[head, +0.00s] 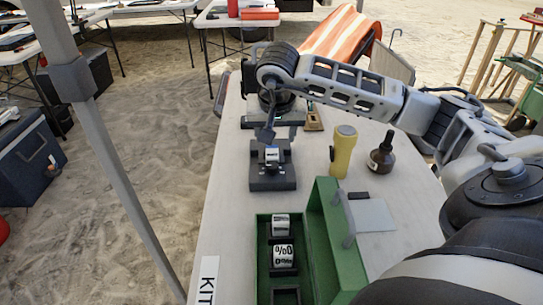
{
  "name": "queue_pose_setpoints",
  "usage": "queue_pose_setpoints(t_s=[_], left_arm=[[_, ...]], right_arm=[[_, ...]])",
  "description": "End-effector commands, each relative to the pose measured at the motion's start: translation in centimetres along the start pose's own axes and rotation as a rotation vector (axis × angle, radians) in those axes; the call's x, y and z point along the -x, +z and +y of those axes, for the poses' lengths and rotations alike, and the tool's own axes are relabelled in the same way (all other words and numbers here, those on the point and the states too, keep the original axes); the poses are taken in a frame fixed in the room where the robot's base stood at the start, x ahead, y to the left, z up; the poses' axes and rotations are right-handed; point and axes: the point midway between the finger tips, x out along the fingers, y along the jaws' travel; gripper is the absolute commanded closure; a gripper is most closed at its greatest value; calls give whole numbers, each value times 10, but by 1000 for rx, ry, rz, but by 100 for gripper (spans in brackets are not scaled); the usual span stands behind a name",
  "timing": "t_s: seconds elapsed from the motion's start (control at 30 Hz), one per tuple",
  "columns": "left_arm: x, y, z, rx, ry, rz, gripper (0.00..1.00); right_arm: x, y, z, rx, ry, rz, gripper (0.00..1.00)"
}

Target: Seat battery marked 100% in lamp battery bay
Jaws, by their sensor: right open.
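My right gripper (271,136) is open and points down just above a dark grey device (272,181). A small white-topped block (271,156), which looks like a battery, sits upright in the device, just below the fingertips; its marking is too small to read. A green case (263,262) at the front holds a battery with a white label (283,254) showing a percent sign and part of a number, and another white-labelled battery (281,222) behind it. I cannot tell for sure which part is the lamp's battery bay. My left gripper is out of view.
A yellow cylinder (342,155) and a brown bottle (382,155) stand right of the device. The case's green lid (326,231) stands open, beside a grey flat plate (371,214). The white table (226,200) is clear on its left side. A tent pole (110,150) rises at left.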

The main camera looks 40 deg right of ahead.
Motion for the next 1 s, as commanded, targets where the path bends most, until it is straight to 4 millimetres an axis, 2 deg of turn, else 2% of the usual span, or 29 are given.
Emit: queue_pose_setpoints(t_s=[0.1, 0.33, 0.6, 0.9, 1.0], left_arm=[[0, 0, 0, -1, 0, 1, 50], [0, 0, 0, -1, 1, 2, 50], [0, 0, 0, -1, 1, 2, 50], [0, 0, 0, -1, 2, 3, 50], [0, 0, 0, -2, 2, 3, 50]], right_arm=[[-16, 0, 0, -1, 0, -2, 45], [-33, 1, -2, 0, 0, -3, 45], [-70, 0, -6, -1, -1, -2, 45], [-74, 0, -6, 0, -2, -1, 45], [-74, 0, -6, 0, -2, -1, 73]])
